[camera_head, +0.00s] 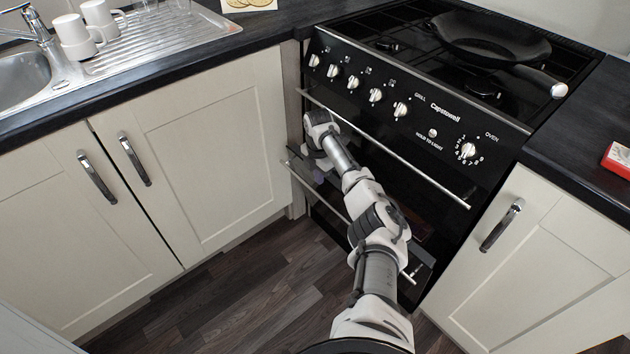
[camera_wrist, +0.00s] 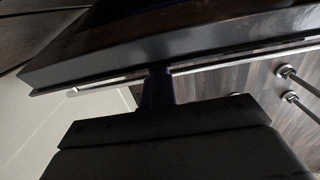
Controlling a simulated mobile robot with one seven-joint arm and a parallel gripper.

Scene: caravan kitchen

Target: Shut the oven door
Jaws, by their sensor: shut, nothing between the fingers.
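The black oven door (camera_head: 325,222) is the lower door of the cooker (camera_head: 455,148). It stands ajar, tipped outward, with a dark gap behind its top edge at the right. Its silver bar handle (camera_head: 303,183) runs along its front, partly hidden by my arm. My gripper (camera_head: 318,172) is at the door's left part, near the top edge, and is partly hidden by my wrist. In the wrist view my gripper (camera_wrist: 156,88) is shut and empty, with its tips against or very close to the door's edge (camera_wrist: 110,62); contact is unclear.
The upper grill door with its bar handle (camera_head: 440,184) is shut above. Cream cupboards (camera_head: 205,145) flank the cooker, with a protruding handle (camera_head: 502,225) at the right. A black pan (camera_head: 490,38) rests on the hob. The wooden floor (camera_head: 245,300) in front is clear.

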